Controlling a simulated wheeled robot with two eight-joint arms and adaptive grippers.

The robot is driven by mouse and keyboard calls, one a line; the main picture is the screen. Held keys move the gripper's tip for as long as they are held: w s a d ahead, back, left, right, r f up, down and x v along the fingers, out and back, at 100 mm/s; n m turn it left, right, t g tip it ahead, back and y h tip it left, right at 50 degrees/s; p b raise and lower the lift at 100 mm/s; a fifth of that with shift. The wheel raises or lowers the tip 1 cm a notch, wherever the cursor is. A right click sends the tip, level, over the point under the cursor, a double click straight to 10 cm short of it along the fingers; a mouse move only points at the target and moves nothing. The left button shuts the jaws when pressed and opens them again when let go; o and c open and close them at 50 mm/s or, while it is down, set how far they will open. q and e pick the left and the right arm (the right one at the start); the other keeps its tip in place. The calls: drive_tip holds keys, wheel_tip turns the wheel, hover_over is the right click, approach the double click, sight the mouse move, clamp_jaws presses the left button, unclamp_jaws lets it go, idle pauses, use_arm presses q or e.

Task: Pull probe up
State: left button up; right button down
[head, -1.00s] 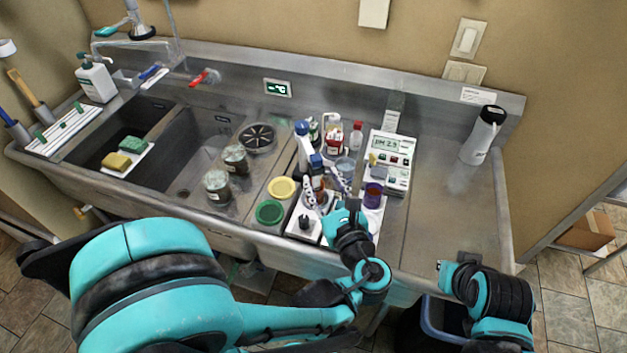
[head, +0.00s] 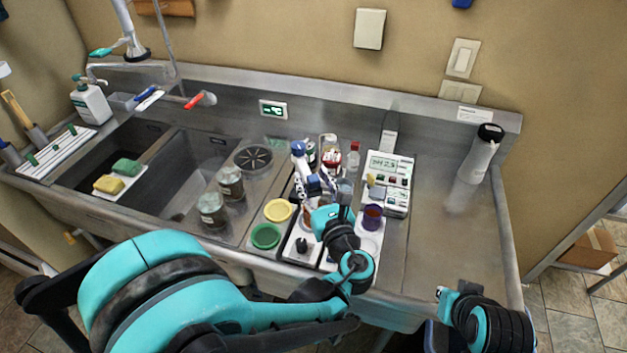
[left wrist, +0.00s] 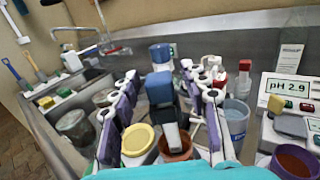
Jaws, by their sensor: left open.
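The probe, with a blue head (left wrist: 158,88) and a pale grey stem, stands in a brown cup (left wrist: 176,150) in the left wrist view. My left gripper (left wrist: 160,97) is open, with one purple-and-white finger on each side of the probe. I see no clear contact. In the head view the left gripper (head: 322,192) is over the tray and partly covers the probe. The pH meter (head: 388,182) stands just right of it; its display reads pH 2.9 in the wrist view (left wrist: 291,98). My right gripper (head: 443,294) is at the lower right, away from the tray, its jaws unclear.
A purple cup (head: 372,217) is close to the right of my left gripper. A clear beaker (left wrist: 236,118) and a red-capped bottle (head: 353,160) stand behind. Yellow (head: 278,210) and green (head: 265,236) lids lie left. The counter on the right is mostly clear, with a white flask (head: 480,155).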

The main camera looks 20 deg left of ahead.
use_arm(q)
clamp_jaws()
wheel_tip(320, 180, up, 6)
drive_tip(key=p, duration=0.4)
drive_tip(key=shift+r+p, duration=0.1)
drive_tip(key=shift+p, duration=0.3)
unclamp_jaws()
drive_tip(key=shift+s, duration=0.1)
drive_tip(key=v, duration=1.2)
